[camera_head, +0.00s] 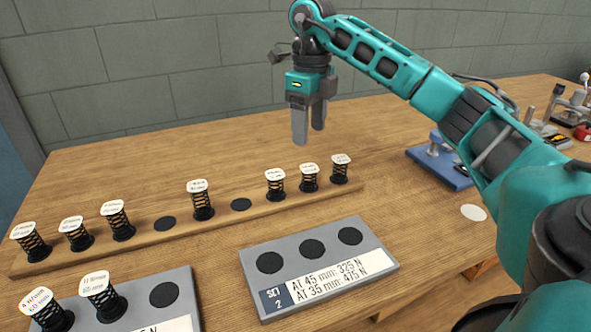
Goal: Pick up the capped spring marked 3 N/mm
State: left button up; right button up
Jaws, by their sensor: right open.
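Several black capped springs stand upright along a long wooden rack, each with a white label on top. From left, they include springs (36,248), (80,240) and (122,230), a taller middle one (203,205), and three at the right end (276,191), (309,183) and (340,176). Their labels are too small to read, so I cannot tell which is marked 3 N/mm. My right gripper (309,134) is open and empty, pointing down, above and behind the right end of the rack. My left gripper is not in view.
The rack (262,206) has two empty black spots. Another grey tray (183,280) holds two springs, labelled about 4 and 11 N/mm. A blue fixture (440,166) stands right.

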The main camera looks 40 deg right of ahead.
aim_at(308, 168)
jog(key=f, duration=0.4)
jog(key=f+b, duration=0.1)
jog(key=f, duration=0.1)
jog(key=shift+s, duration=0.25)
jog(key=shift+w+f+b, duration=0.15)
jog(key=shift+f+b, duration=0.05)
jog(key=shift+f, duration=1.4)
jog(key=shift+w+f+b, duration=0.15)
jog(key=shift+f, duration=1.4)
jog(key=c, duration=1.1)
jog(key=shift+r, duration=0.15)
